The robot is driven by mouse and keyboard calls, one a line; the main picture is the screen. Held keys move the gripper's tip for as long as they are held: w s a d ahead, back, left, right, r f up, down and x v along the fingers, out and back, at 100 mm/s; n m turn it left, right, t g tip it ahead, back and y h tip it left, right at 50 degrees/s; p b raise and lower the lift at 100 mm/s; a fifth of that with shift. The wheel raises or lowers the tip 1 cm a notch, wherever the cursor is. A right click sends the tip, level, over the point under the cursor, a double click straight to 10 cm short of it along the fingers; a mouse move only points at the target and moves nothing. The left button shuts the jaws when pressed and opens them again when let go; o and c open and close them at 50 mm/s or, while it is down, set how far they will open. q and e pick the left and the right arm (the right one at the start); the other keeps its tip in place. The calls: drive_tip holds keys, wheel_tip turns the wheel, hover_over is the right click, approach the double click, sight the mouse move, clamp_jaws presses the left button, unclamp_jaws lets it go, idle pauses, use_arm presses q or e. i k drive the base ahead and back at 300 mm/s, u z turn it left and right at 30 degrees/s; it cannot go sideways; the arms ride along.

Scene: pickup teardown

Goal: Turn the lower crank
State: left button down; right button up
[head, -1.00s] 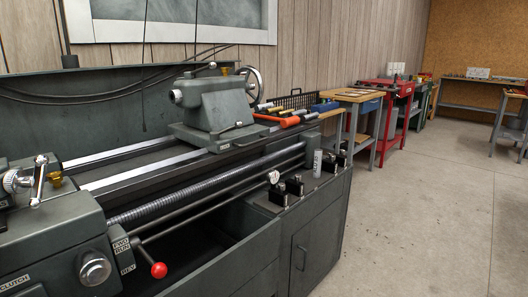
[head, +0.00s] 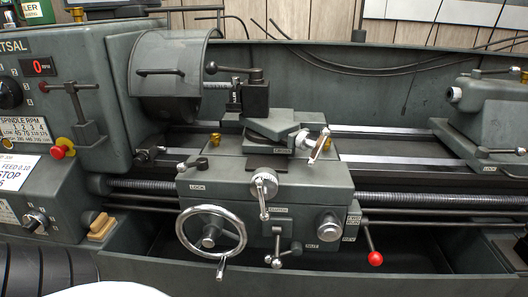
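A metal lathe fills the view. On its carriage (head: 270,180) sit several hand controls. A small silver crank (head: 264,185) with its handle hanging down is on the carriage front. A higher silver crank (head: 306,140) with a tilted handle is on the slide above it. A large spoked handwheel (head: 211,232) is lower left on the apron, its handle at the bottom. Which of these the task calls the lower crank is not marked. Neither of my grippers is in view.
A red-knobbed lever (head: 375,258) sticks out at the apron's right, and a small ball-ended lever (head: 275,250) hangs at its middle. The headstock (head: 75,105) is at left, the tailstock (head: 485,105) at right. A dark chip tray (head: 420,250) lies below the bed.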

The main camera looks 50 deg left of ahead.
sight(263, 194)
drive_tip(key=u, duration=0.45)
drive_tip(key=i, duration=0.45)
drive_tip(key=u, duration=3.05)
